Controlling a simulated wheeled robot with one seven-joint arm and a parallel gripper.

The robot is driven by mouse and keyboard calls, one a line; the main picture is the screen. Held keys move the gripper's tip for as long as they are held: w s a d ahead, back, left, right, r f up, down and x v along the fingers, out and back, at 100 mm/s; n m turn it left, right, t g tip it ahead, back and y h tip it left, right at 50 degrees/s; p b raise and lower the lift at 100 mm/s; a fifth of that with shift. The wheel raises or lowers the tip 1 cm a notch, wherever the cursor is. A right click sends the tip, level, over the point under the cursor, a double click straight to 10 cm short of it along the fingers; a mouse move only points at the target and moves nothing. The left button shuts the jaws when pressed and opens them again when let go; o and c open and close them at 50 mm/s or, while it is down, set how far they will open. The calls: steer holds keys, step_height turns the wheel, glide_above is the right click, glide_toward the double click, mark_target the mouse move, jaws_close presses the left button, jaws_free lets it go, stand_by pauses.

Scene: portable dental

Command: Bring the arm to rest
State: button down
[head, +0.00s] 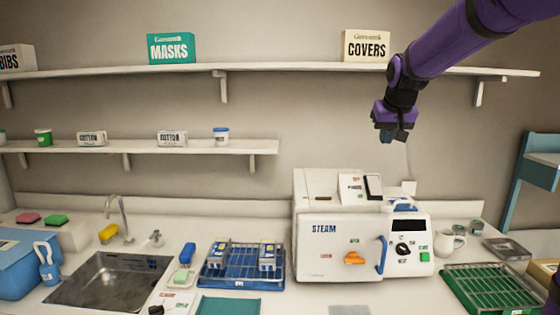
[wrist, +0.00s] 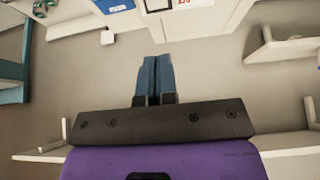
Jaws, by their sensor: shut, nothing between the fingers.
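My gripper (head: 387,136) hangs from the purple arm at the upper right of the head view, pointing down. It is in front of the wall, above the white steam sterilizer (head: 325,245) and apart from it. In the wrist view my gripper (wrist: 155,62) shows its two blue-grey fingers together, with nothing between them. The sterilizer stands on the counter with its door shut.
The upper shelf (head: 285,70) holds a masks box (head: 172,48) and a covers box (head: 367,45), close to my arm. A lower shelf (head: 200,148) is at left. A sink (head: 110,280), a blue rack (head: 240,279) and a green rack (head: 490,290) occupy the counter. Open air surrounds the gripper.

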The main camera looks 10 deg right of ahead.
steer(key=s+a+f+n, duration=0.1)
steer(key=s+a, duration=0.3)
steer(key=s, duration=0.6)
steer(key=s+a+f+n+y, duration=0.1)
steer(key=s+a, duration=0.4)
steer(key=s, duration=0.6)
steer(key=s+a+f+n, duration=0.1)
steer(key=s+a+f, duration=0.2)
steer(key=s, duration=0.7)
steer(key=shift+s+a+f+g+y, duration=0.3)
steer(key=shift+a, duration=0.85)
